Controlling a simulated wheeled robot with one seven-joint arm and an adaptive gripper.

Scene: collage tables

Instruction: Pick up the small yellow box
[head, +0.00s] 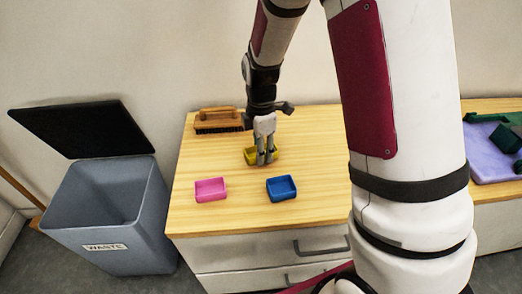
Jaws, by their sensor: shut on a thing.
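The small yellow box (249,157) is on or just above the wooden table, below my gripper; I cannot tell whether it touches the tabletop. My gripper (265,157) points down and is shut on the yellow box. Its fingers hide part of the box.
A pink box (210,189) and a blue box (282,188) stand on the wooden table (240,216) nearer the front. A wooden brush (218,121) lies at the back left. A grey waste bin (108,215) with its black lid up stands left. A purple tray (487,158) holds green things at right.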

